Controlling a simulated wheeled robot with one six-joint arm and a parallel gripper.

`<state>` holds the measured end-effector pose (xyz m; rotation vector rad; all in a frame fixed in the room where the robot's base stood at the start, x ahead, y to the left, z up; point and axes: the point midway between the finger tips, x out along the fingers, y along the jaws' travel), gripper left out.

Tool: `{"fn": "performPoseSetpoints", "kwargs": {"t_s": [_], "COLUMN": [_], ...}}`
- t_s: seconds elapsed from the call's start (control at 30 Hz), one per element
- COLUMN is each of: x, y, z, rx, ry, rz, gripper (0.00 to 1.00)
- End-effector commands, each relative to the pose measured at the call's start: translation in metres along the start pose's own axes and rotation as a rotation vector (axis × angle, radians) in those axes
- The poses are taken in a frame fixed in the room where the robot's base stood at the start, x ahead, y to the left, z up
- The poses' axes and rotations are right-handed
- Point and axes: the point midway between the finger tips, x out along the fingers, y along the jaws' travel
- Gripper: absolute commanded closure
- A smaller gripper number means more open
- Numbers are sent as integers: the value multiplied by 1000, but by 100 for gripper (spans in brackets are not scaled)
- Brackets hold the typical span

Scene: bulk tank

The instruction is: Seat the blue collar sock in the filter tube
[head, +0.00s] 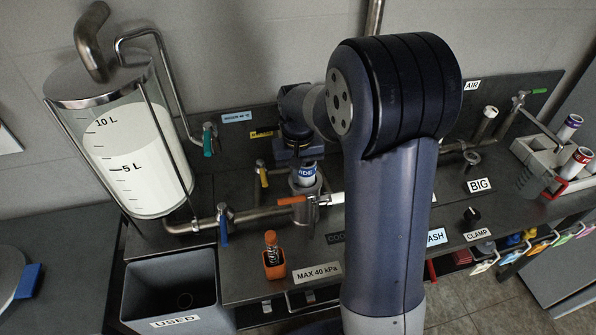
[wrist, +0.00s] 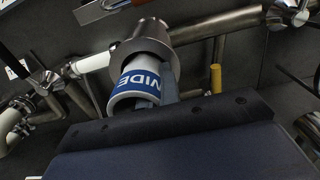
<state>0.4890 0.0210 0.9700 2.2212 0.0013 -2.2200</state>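The blue collar sock (head: 307,172) shows a blue band lettered "WIDE" and a white rim. In the wrist view the sock (wrist: 138,84) has its lower end inside the steel mouth of the filter tube (wrist: 143,47), with the band and rim standing out of it. In the head view the filter tube (head: 302,189) is right below the band. My gripper (head: 299,155) is directly over the sock, close to its rim. A grey-blue part like a finger lies beside the sock in the wrist view. The fingers are mostly hidden, so their grip is unclear.
A tank of white liquid (head: 135,150) stands at left, piped to the tube. An orange-handled clamp or valve (head: 292,200) is beside the tube. A bin marked "USED" (head: 170,262) is in front. A rack (head: 540,150) at right holds purple- and red-banded socks. My arm hides the bench centre.

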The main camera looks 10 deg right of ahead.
Motion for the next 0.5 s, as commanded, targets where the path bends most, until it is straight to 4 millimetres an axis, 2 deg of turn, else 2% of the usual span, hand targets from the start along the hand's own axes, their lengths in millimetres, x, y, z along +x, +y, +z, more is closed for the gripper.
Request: {"fn": "performPoseSetpoints", "kwargs": {"t_s": [0.03, 0.3, 0.5], "x": [0, 0, 0], "y": [0, 0, 0], "z": [0, 0, 0], "rx": [0, 0, 0], "ry": [0, -1, -1], "rz": [0, 0, 0], "gripper": [93, 72, 72]}}
